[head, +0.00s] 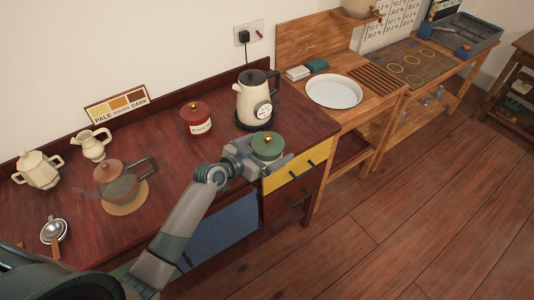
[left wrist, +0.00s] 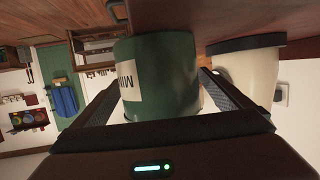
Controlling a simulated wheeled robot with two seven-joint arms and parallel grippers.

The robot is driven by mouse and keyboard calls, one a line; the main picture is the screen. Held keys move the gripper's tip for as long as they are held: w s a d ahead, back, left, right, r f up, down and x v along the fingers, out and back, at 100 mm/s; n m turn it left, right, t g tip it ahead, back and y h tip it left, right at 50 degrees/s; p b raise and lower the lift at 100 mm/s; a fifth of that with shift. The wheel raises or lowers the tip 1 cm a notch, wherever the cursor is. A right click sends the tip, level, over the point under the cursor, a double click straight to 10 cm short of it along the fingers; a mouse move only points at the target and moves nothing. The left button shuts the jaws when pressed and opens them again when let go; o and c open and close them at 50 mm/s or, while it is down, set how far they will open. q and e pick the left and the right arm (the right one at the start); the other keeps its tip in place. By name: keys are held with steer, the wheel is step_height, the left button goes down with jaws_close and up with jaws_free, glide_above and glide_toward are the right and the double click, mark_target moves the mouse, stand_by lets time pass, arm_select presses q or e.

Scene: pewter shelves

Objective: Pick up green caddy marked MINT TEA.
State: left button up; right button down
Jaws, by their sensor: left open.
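The green caddy (head: 268,146) has a brass knob on its lid and stands near the front edge of the dark red counter (head: 150,190). In the left wrist view the caddy (left wrist: 165,75) shows a white label, of which only the start, "MIN", can be read. My left gripper (head: 264,160) is open at the caddy. In the left wrist view its two fingers (left wrist: 163,100) lie on either side of the caddy, with the caddy between them. I cannot tell whether either finger touches it. My right gripper is not in view.
A cream kettle (head: 253,100) stands just behind the caddy; its pale body (left wrist: 250,75) is close by one finger. A red caddy (head: 196,119) stands further left. A teapot (head: 120,180) on a round mat and cream pots are at left. A white basin (head: 334,92) is right.

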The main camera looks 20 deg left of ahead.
arm_select(q)
steer(key=shift+x, duration=1.3)
steer(key=shift+r, duration=0.1)
steer(key=c, duration=1.9)
